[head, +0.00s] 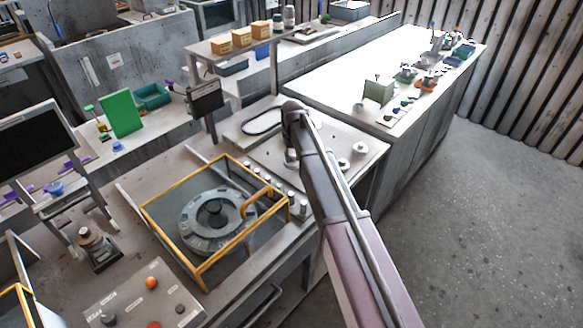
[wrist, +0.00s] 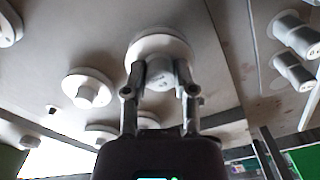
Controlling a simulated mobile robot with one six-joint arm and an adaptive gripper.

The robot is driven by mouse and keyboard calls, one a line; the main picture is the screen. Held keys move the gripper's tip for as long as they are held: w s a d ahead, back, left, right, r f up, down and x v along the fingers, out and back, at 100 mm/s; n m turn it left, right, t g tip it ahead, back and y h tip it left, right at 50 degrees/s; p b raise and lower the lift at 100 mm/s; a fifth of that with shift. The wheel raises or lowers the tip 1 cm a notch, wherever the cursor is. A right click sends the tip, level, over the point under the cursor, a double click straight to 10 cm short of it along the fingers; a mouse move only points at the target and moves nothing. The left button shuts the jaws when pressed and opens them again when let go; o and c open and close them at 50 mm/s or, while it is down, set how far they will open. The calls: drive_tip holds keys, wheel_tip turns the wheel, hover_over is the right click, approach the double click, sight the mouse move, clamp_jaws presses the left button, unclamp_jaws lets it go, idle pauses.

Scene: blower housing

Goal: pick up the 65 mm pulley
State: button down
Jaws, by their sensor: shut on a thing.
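In the wrist view my gripper (wrist: 161,88) is shut on the hub of a pale, flanged pulley (wrist: 160,45). The round flange lies beyond the fingertips, close to the grey plate; I cannot tell whether it touches it. No size marking is readable, so I cannot confirm that it is the 65 mm one. A second pale pulley (wrist: 88,90) sits to the left, apart from the fingers. In the head view my arm hides most of the gripper. Two pale pulleys (head: 360,147) (head: 343,164) show on the plate right of my arm.
The grey plate (head: 325,132) carries a black belt loop (head: 262,121). A yellow-framed guard (head: 170,190) around a round housing stands in front left. Several knobs or pegs line the plate's near edge. A white bench (head: 340,60) with parts stands behind; open floor is at right.

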drive_tip(key=shift+r+p, duration=2.45)
drive_tip(key=shift+r, duration=0.05)
drive_tip(key=shift+s, duration=0.1)
drive_tip(key=s+d+r+p, duration=0.2)
drive_tip(key=s, duration=0.6)
drive_tip(key=shift+s+d, duration=0.25)
drive_tip(key=shift+s, duration=0.05)
drive_tip(key=shift+r, duration=0.1)
